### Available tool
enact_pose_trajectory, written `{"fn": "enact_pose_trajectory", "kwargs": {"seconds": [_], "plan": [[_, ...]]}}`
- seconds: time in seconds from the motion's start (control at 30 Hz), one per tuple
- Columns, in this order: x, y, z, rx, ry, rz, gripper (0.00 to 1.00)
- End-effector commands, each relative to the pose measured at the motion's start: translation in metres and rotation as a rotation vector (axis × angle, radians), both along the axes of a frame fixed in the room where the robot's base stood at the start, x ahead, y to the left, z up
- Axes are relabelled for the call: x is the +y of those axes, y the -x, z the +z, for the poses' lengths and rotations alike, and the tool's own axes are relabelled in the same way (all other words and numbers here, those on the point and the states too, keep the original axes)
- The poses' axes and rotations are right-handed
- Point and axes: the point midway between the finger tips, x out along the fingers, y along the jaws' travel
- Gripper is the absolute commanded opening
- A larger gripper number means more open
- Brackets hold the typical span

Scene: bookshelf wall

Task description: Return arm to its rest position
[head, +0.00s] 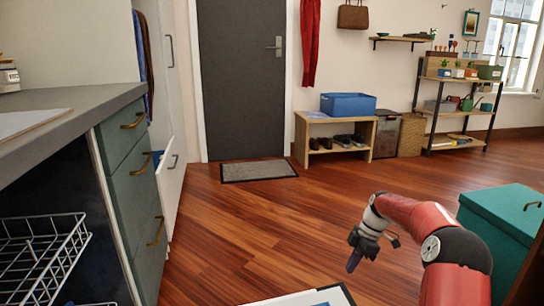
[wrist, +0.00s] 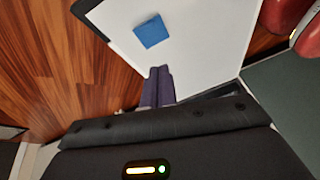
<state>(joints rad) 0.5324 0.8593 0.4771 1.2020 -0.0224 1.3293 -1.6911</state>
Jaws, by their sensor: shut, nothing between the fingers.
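My gripper (head: 354,260) hangs at the end of my red arm, at the lower right of the head view, pointing down over the wood floor and near a white surface. In the wrist view my gripper (wrist: 160,72) has its two purple fingers together, with nothing between them. Beyond the fingertips, a white surface with a dark edge (wrist: 200,60) shows, with a small blue block (wrist: 151,31) on it, apart from the fingers. In the head view only a corner of that white surface (head: 300,300) shows at the bottom edge.
A teal box (head: 505,225) stands at the right, close to my arm. At the left are a grey counter (head: 60,115), green drawers (head: 130,180) and a wire rack (head: 40,255). A door (head: 240,80), a mat (head: 258,170) and a bench (head: 335,150) are farther back. The middle floor is clear.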

Motion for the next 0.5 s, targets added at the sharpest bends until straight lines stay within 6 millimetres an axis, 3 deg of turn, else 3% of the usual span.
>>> {"fn": "enact_pose_trajectory", "kwargs": {"seconds": [0.03, 0.2, 0.5], "plan": [[0.013, 0.010, 0.032, 0.000, 0.056, -0.039, 0.00], [0.045, 0.049, 0.105, -0.007, 0.206, -0.234, 0.00], [0.081, 0.146, 0.206, -0.099, 0.345, -0.655, 0.00]]}}
